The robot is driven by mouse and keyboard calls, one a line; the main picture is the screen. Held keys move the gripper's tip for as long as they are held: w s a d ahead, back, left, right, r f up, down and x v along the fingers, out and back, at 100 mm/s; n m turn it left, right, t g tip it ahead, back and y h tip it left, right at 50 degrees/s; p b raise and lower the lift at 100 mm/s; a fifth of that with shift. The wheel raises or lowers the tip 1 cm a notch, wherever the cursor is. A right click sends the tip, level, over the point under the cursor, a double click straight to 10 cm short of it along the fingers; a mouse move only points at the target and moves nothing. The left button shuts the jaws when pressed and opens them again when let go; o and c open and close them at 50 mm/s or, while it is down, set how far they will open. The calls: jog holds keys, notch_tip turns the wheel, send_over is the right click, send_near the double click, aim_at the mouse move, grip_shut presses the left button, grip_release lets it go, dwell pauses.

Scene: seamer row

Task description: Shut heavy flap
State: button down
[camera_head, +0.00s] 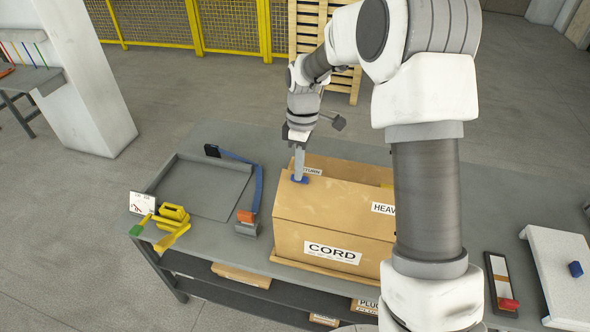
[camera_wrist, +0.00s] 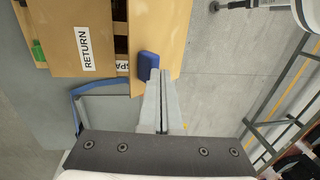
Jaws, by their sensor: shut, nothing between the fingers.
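The tan cardboard carton (camera_head: 300,240) stands on the grey bench, with a CORD label on its front. The flap labelled HEAVY (camera_head: 345,203) is a broad panel on the carton's near side; my arm hides its right part. The RETURN flap (camera_head: 325,166) is behind it and also shows in the wrist view (camera_wrist: 60,45). A dark gap with a partly seen label (camera_wrist: 121,48) lies between the panels there. My gripper (camera_head: 299,174) is shut, pointing down at the carton's top left. A blue block (camera_wrist: 148,65) shows at its fingertips; I cannot tell whether they touch the flap.
Left of the carton lie a grey tray (camera_head: 200,187), a blue strap-like tool (camera_head: 257,190) and a yellow tape tool (camera_head: 173,215). To the right are a dark holder with a red end (camera_head: 500,280) and a white board (camera_head: 560,265). Cartons lie on the lower shelf.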

jog(key=shift+g, duration=0.7)
jog(key=w+f, duration=0.2)
jog(key=w+d+f+b, duration=0.1)
jog(key=w+f, duration=0.1)
jog(key=f, duration=0.1)
jog(key=w+d+f, duration=0.1)
jog(key=w+f, duration=0.1)
jog(key=shift+w+d+f, duration=0.1)
jog(key=shift+d+f, duration=0.05)
jog(key=shift+f, duration=0.05)
